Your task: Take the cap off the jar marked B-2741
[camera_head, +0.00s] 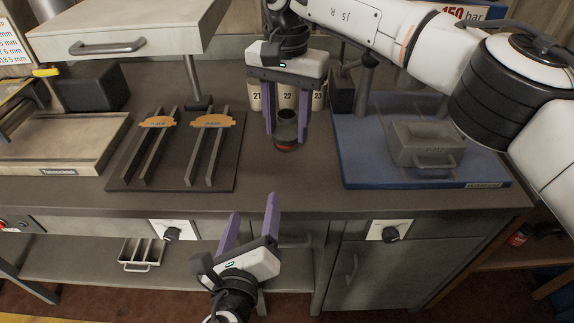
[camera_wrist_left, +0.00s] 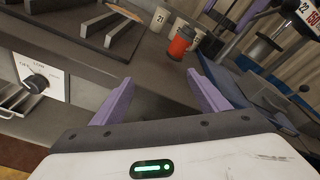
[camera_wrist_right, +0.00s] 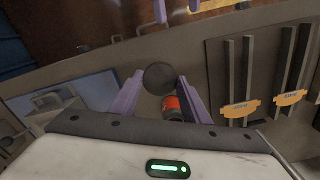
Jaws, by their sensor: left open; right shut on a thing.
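A dark jar (camera_head: 286,125) is between the fingers of my right gripper (camera_head: 286,138), which points down and is shut on it. In the right wrist view its round dark end (camera_wrist_right: 158,78) shows between the fingertips. I cannot read a marking on it or tell the cap from the body. A red-orange container (camera_wrist_left: 180,43) shows in the left wrist view; in the head view red shows at the jar's lower end. My left gripper (camera_head: 254,212) is open and empty, lower in the head view, in front of the worktop's edge.
Numbered cups (camera_wrist_left: 160,18) stand behind the jar. A dark board with two racks (camera_head: 183,180) lies to the left. A blue mat (camera_head: 358,172) with a grey metal box (camera_head: 424,142) lies to the right. The worktop in front of the jar is clear.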

